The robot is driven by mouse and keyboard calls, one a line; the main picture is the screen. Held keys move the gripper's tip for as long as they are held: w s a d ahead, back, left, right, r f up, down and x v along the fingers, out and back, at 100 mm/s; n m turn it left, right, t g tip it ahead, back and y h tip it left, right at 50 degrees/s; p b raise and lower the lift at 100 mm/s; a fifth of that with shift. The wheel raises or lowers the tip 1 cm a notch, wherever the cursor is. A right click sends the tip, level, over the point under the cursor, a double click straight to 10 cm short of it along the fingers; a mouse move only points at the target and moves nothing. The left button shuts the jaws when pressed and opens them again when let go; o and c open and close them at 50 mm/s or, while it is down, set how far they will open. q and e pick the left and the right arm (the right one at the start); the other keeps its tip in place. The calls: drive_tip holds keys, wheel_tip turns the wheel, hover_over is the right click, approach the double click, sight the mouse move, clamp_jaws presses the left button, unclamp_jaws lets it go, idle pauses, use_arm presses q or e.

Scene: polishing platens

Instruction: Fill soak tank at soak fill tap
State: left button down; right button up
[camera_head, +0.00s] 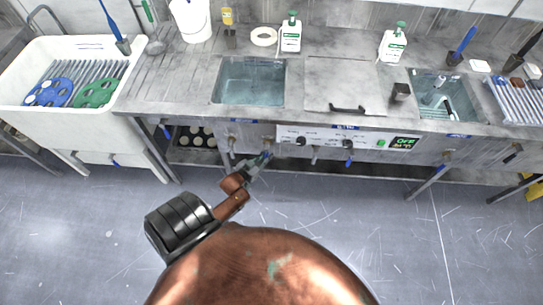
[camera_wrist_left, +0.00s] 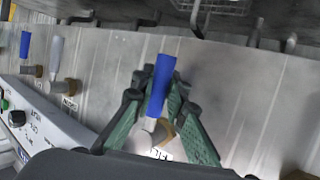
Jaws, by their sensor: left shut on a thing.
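My left gripper (camera_head: 262,163) is at the front panel of the steel bench, below the left basin (camera_head: 217,92). In the left wrist view its green fingers (camera_wrist_left: 160,100) are shut on a tap's blue lever handle (camera_wrist_left: 161,86). The tap's metal body shows under the lever, with a partly hidden label beside it. The left basin is sunk in the bench top and looks bluish inside; I cannot tell its water level. A second basin (camera_head: 478,112) at the right holds a pale object. No label naming the soak tank is readable. My right gripper is not in view.
A control panel (camera_head: 350,138) with knobs and a green display is right of the gripper. A white sink (camera_head: 25,110) with blue and green discs stands left. The floor in front is clear.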

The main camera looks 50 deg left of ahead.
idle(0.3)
use_arm(q)
drive_tip(key=c, duration=2.2)
unclamp_jaws()
drive_tip(key=shift+s, duration=0.1)
drive_tip(key=v, duration=1.2)
